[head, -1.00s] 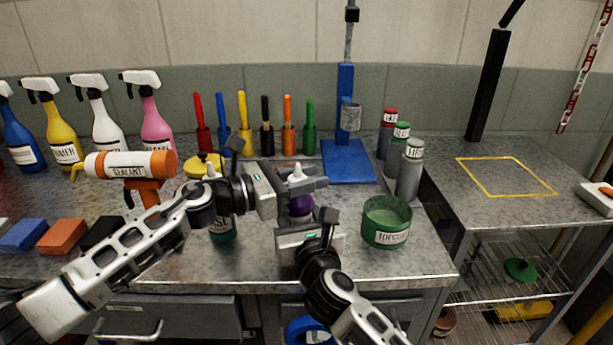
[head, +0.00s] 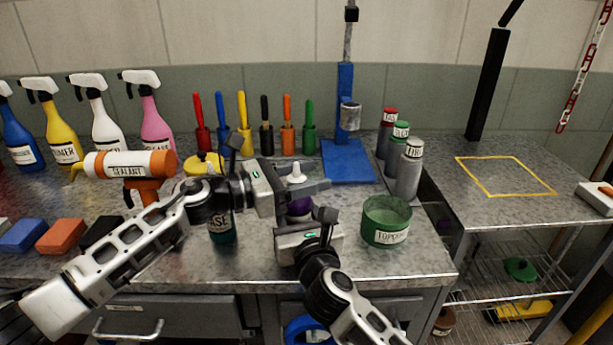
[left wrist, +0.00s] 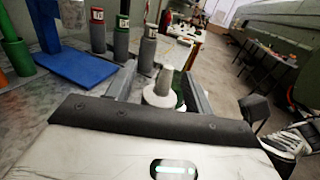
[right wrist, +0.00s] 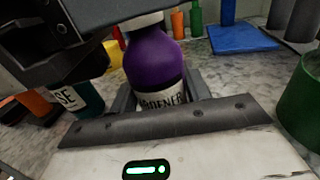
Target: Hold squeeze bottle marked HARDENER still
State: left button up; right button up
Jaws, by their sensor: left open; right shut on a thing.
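The squeeze bottle marked HARDENER is purple with a white cap and a white label, and it shows largest in the right wrist view (right wrist: 155,62). It stands upright on the bench, mostly hidden in the head view (head: 299,207). My right gripper (right wrist: 160,100) is shut on its lower body, around the label. My left gripper (head: 300,184) is open at cap height, with its fingers on either side of the white cap. The left wrist view shows the cap and nozzle (left wrist: 162,92) between the open fingers; I cannot tell whether they touch it.
A green tub marked TOPCOAT (head: 388,222) stands right of the grippers. A dark teal bottle (head: 222,230) marked BASE stands left, partly behind my left arm. Grey cans (head: 409,172) and a blue stand (head: 347,163) are behind.

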aim_at(305, 177)
pick_arm(q)
notch_tip(305, 177, up, 10)
dwell(0.4)
jog(key=shift+f, duration=0.1)
jog(key=shift+s+a+f+t, duration=0.2)
jog(key=shift+s+f+t, duration=0.15)
jog(key=shift+t, duration=0.15)
jog(key=s+a+f+n+t+y, duration=0.7)
jog(key=s+a+f+t, duration=0.1)
jog(key=s+f, duration=0.2)
jog(key=x, duration=1.2)
jog(key=shift+w+r, duration=0.1)
jog(key=c, duration=1)
